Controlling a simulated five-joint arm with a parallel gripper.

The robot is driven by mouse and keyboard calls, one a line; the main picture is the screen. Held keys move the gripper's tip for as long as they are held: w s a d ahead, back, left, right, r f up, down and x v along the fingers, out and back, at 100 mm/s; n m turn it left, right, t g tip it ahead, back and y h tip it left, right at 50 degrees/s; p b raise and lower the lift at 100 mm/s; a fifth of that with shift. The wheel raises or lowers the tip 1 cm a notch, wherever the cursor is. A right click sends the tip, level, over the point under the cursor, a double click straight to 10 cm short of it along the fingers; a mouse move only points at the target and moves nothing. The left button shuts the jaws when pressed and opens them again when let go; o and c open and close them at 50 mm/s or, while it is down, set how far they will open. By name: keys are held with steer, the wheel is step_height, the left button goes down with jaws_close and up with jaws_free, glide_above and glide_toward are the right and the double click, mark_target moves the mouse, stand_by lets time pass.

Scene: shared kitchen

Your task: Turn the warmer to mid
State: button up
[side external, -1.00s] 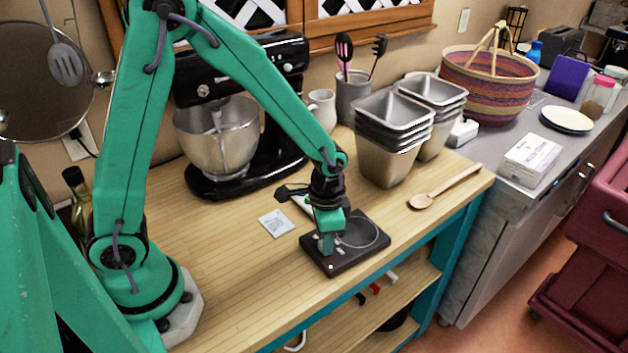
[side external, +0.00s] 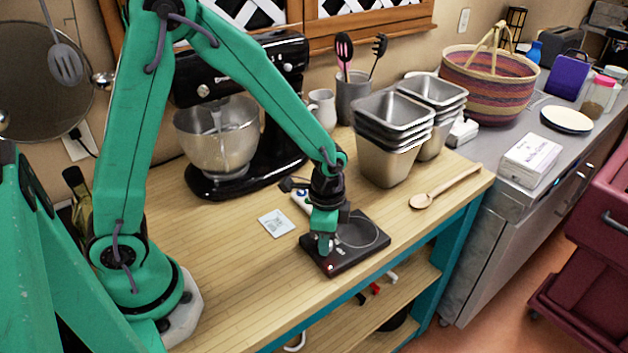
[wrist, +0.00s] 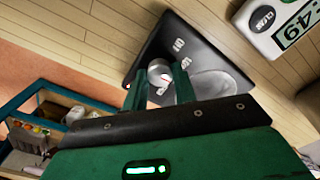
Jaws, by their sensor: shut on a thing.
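The warmer is a flat dark square unit (side external: 368,256) with a round plate, near the front edge of the wooden counter. It also shows in the wrist view (wrist: 172,38), with small pale markings beside its knob. My gripper (side external: 326,247) points down over the near left part of the warmer. In the wrist view my gripper (wrist: 159,86) has its two green fingers on either side of a round grey knob (wrist: 160,70), shut on it. The fingers hide the knob in the side view. I cannot read the knob's setting.
A white digital timer (wrist: 282,25) lies behind the warmer. A small printed card (side external: 276,223) lies to its left. A wooden spoon (side external: 445,187) and stacked steel pans (side external: 390,160) are to the right and behind. A stand mixer (side external: 245,165) stands at the back left.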

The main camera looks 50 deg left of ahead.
steer(key=o, duration=1)
steer(key=shift+c, duration=0.2)
steer(key=shift+r, duration=3.95)
steer(key=shift+r, duration=0.1)
steer(key=shift+s+a+r, duration=0.1)
steer(key=shift+a+r, duration=0.05)
steer(key=shift+r, duration=0.05)
steer(key=s+a+r+n+t, duration=0.5)
steer(key=s+a+r+n, duration=0.2)
steer(key=s+r, duration=0.5)
steer(key=shift+a+r+n+t, duration=0.25)
steer(key=shift+r+n, duration=0.4)
steer(key=shift+n, duration=0.45)
